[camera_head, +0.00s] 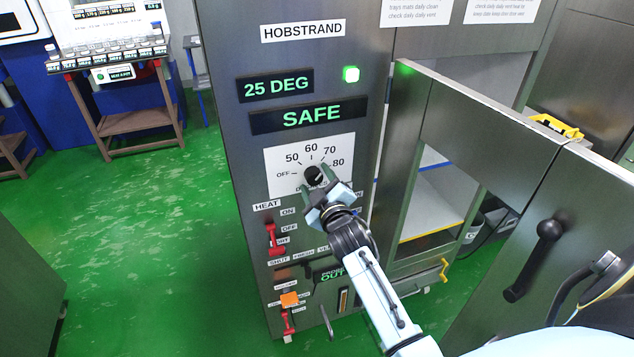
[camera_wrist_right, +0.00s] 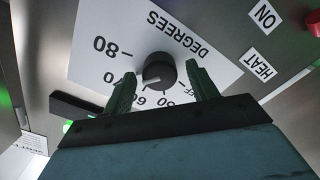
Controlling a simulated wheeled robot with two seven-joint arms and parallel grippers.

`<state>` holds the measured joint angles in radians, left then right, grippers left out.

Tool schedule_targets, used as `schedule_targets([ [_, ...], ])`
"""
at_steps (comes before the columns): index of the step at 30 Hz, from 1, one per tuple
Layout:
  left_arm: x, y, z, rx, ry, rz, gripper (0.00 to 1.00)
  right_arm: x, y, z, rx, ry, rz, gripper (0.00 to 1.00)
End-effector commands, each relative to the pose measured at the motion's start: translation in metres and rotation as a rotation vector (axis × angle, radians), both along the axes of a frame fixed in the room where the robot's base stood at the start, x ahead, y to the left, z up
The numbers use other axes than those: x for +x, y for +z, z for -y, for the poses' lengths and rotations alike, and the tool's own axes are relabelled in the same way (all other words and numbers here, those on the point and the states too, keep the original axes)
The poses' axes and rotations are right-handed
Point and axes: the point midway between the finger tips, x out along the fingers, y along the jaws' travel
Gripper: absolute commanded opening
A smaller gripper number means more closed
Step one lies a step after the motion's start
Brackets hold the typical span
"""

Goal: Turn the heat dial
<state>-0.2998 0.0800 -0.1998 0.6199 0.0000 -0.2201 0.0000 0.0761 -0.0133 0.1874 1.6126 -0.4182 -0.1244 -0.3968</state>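The heat dial (camera_head: 313,175) is a round black knob on a white plate (camera_head: 283,160) marked OFF, 50, 60, 70 and 80, on the front of the steel HOBSTRAND cabinet. My right gripper (camera_head: 322,186) is at the dial and partly covers it in the head view. In the right wrist view the dial (camera_wrist_right: 158,70) sits between the two fingers of my right gripper (camera_wrist_right: 161,76). Narrow gaps show on both sides, so the fingers look open around it. A pale pointer line shows on the knob; its exact setting is hard to read. My left gripper is not in view.
The displays read 25 DEG (camera_head: 275,86) and SAFE (camera_head: 309,115), beside a lit green lamp (camera_head: 351,74). Red switches (camera_head: 274,240) and an orange knob (camera_head: 289,299) sit below the dial. An open cabinet door (camera_head: 480,140) stands to the right. Green floor lies clear at left.

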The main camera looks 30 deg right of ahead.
Motion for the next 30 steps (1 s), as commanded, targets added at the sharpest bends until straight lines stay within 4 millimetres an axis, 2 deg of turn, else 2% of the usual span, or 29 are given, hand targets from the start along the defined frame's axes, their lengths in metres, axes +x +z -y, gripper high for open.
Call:
schedule_targets([
  [11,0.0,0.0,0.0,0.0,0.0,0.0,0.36,-0.006,0.0,-0.002,-0.001,0.001,0.0,0.59],
  [17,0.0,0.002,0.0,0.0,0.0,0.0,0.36,-0.037,-0.001,-0.009,0.0,0.001,-0.002,0.59],
  [24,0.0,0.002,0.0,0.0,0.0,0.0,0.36,-0.088,-0.001,-0.021,0.0,0.001,-0.002,0.59],
  [30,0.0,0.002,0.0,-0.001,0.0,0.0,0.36,-0.118,0.0,-0.029,0.0,0.001,-0.001,0.59],
])
